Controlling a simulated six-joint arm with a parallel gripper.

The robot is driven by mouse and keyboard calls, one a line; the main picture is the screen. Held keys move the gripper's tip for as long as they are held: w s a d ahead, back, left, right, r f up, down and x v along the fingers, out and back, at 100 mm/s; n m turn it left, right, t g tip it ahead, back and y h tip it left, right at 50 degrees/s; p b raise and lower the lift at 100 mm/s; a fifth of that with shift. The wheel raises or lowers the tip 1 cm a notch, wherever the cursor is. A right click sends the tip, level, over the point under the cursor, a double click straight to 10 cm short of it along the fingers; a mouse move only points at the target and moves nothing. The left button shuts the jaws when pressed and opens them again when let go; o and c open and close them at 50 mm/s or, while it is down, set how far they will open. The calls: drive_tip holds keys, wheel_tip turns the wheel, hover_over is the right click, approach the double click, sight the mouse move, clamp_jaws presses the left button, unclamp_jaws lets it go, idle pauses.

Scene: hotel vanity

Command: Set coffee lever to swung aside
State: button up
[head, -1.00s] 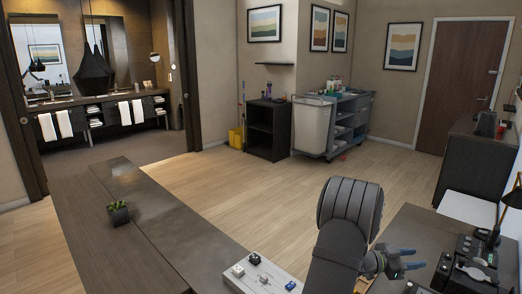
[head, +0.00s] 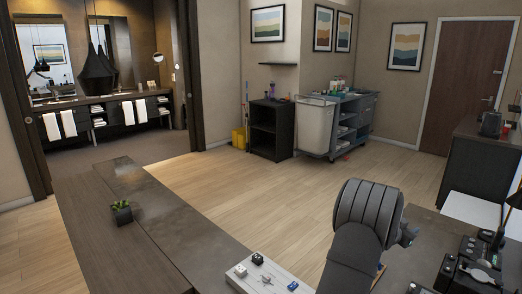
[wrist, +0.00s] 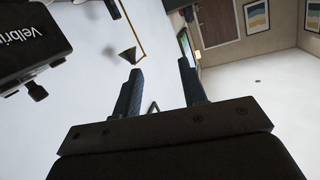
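In the wrist view, a black machine (wrist: 28,38) with white lettering starting "Velbri" fills the upper left. A small dark knob on a short stem (wrist: 37,91) sticks out of its lower edge; I cannot tell whether this is the coffee lever. My gripper (wrist: 160,68) has its two fingers apart with nothing held between them. The machine is left of the fingers and does not touch them. In the head view, my gripper (head: 408,237) is mostly hidden behind my arm. Black appliances (head: 478,258) stand on the desk at the right edge, partly cut off.
A lamp with a cone shade (wrist: 127,54) shows beyond the fingers in the wrist view. A white switch panel (head: 262,278) lies on the near counter, and a potted plant (head: 121,213) stands further left. A dark cabinet (head: 478,160) stands behind the desk.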

sight(467, 262)
drive_tip(key=s+a+f+m+g+h, duration=0.1)
drive_tip(key=s+a+m+g+h, duration=0.1)
drive_tip(key=s+g, duration=0.35)
drive_tip(key=s+a+f+m+g+h, duration=0.2)
drive_tip(key=s+m+g+h, duration=0.1)
drive_tip(key=s, duration=0.6)
drive_tip(key=d, duration=1.7)
drive_tip(key=shift+s+r, duration=0.1)
drive_tip(key=shift+s, duration=0.1)
drive_tip(key=shift+s+n+t, duration=0.15)
drive_tip(key=shift+n+t, duration=0.15)
drive_tip(key=shift+t, duration=0.25)
drive_tip(key=shift+s+a+r+t, duration=0.1)
drive_tip(key=shift+s+a+t, duration=0.1)
drive_tip(key=shift+t, duration=0.1)
drive_tip(key=shift+s+a+n+t, duration=0.2)
drive_tip(key=shift+n+t, duration=0.25)
drive_tip(key=shift+t, duration=0.1)
drive_tip(key=shift+s+a+n+t, duration=0.15)
drive_tip(key=shift+n+t, duration=0.3)
drive_tip(key=shift+t, duration=0.1)
